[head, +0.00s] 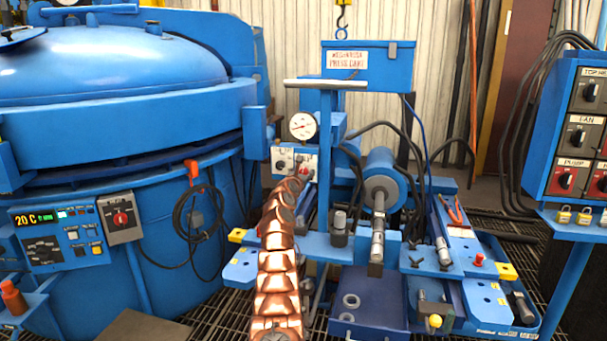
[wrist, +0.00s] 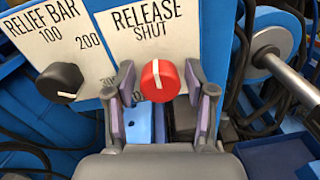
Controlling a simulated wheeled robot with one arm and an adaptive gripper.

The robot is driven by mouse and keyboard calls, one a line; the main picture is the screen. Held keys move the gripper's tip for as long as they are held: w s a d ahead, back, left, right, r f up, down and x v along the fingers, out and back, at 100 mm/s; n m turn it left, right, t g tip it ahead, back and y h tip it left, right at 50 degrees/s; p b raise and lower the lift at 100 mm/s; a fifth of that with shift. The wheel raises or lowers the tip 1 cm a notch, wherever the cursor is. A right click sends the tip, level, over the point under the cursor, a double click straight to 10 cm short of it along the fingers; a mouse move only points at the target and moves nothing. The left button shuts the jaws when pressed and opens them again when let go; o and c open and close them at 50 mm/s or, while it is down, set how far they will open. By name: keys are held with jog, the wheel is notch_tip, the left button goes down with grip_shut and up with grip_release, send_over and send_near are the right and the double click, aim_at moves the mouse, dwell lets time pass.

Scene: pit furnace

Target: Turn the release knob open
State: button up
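The release knob (wrist: 168,84) is red with a white pointer line. It sits on a white plate (wrist: 150,40) marked RELEASE and SHUT. The pointer stands nearly upright, toward the word SHUT. My gripper (wrist: 160,74) is open, with one finger on each side of the knob and a narrow gap visible at both sides. In the head view the knob (head: 304,171) is small, on the panel below the gauge, at the end of my copper-coloured arm. The gripper's fingers are hard to make out there.
A black RELIEF BAR knob (wrist: 61,82) is just left of my gripper. In the head view, a pressure gauge (head: 302,126) is above the panel. A blue post (head: 327,160) and hoses stand close on the right. The large blue furnace (head: 120,120) is at left.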

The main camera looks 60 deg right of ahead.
jog(key=c, duration=0.9)
